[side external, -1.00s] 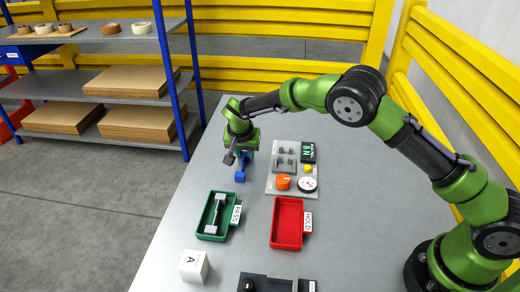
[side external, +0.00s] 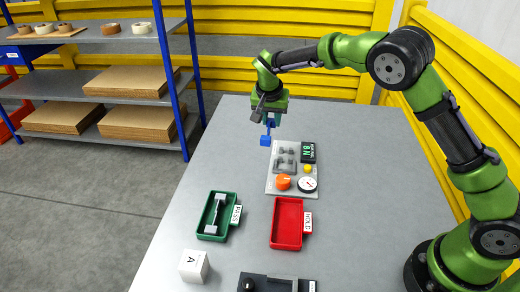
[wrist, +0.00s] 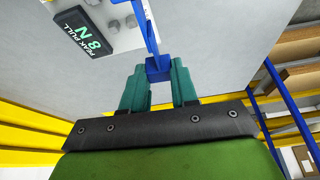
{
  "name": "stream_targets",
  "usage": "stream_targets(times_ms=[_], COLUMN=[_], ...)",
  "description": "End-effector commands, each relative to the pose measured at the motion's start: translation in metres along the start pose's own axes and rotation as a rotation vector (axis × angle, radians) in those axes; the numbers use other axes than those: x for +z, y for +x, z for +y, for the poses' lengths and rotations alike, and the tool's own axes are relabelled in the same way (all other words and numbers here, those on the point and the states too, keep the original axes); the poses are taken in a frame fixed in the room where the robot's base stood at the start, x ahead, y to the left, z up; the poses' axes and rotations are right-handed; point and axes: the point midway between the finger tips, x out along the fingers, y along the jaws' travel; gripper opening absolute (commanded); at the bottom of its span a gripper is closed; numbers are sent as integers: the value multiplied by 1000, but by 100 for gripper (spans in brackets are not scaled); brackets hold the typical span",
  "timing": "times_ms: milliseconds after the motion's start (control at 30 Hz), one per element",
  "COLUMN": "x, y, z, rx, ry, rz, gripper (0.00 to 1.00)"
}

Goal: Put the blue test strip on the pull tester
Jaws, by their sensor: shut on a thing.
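My gripper (side external: 268,119) is shut on the blue test strip (side external: 265,140) and holds it hanging down, just beyond the far left corner of the pull tester. In the wrist view, the blue strip (wrist: 152,40) runs up from between the teal fingertips (wrist: 159,80). In the wrist view the display (wrist: 84,33) reads "PEAK PULL 8 N".
A green PASS tray (side external: 229,229) holds a grey dumbbell-shaped strip (side external: 215,213). A red HOLD tray (side external: 287,222) is empty. A white cube (side external: 194,265) marked A and a dark device (side external: 278,283) stand nearer. The table right of the tester is clear.

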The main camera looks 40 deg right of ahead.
Motion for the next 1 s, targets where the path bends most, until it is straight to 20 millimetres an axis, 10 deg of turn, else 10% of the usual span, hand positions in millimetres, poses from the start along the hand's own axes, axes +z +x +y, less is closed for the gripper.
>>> stream_targets(times_ms=[233,1000], x=[-8,13], y=[27,81], z=[50,48], rx=[-14,-30], ry=[-37,-67], rz=[1,13], gripper=[0,0])
